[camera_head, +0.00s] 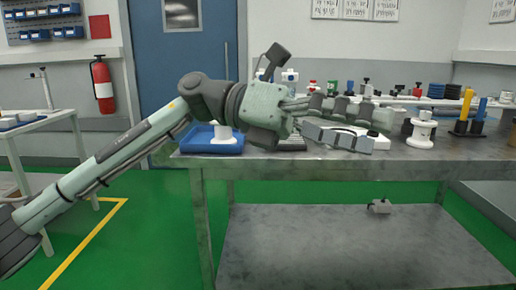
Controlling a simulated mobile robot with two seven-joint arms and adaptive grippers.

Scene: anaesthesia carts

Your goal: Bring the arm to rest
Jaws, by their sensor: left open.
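My left arm reaches in from the left, and its pale green wrist is over the near left part of the metal workbench (300,165). My left gripper (379,124) is open and points right, with one finger row above and a grey finger below. No object is visibly held between the fingers. White and grey items behind the fingers are partly hidden, so I cannot tell how near they are. My right gripper is not in view.
A blue tray (205,146) sits at the bench's left end. A white spool-shaped part (421,130) stands right of the gripper, with yellow (466,104) and blue (481,109) upright tools beyond. A small part (380,206) lies on the lower shelf.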

